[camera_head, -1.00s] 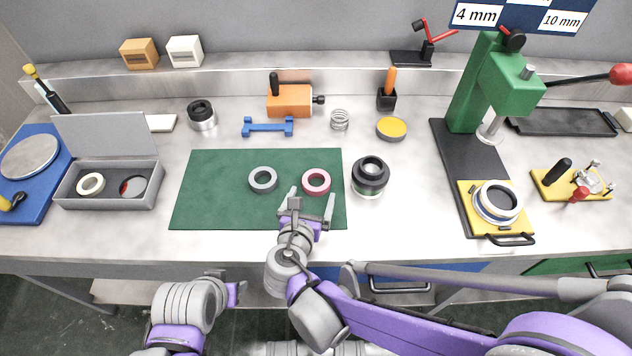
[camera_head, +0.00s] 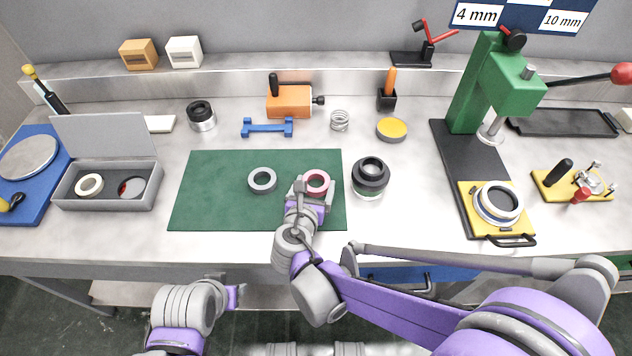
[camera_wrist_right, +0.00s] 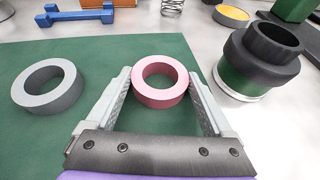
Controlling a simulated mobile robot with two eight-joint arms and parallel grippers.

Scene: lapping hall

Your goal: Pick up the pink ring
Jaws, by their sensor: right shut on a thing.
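The pink ring (camera_head: 316,193) lies flat on the green mat (camera_head: 215,205), towards its right side. In the right wrist view the pink ring (camera_wrist_right: 160,98) sits between the two fingers, near their tips. My right gripper (camera_head: 315,186) is shut on the ring from either side, low over the mat. The gripper hides part of the ring's near side in the head view. My left gripper (camera_head: 236,293) is below the table's front edge, away from the ring; its jaws are too unclear to judge.
A grey ring (camera_head: 263,190) lies on the mat left of the pink one. A black and green lens-like cylinder (camera_head: 370,183) stands close to the right. A green press (camera_head: 468,95) stands further right, and an open grey box (camera_head: 108,198) at left. The mat's left part is clear.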

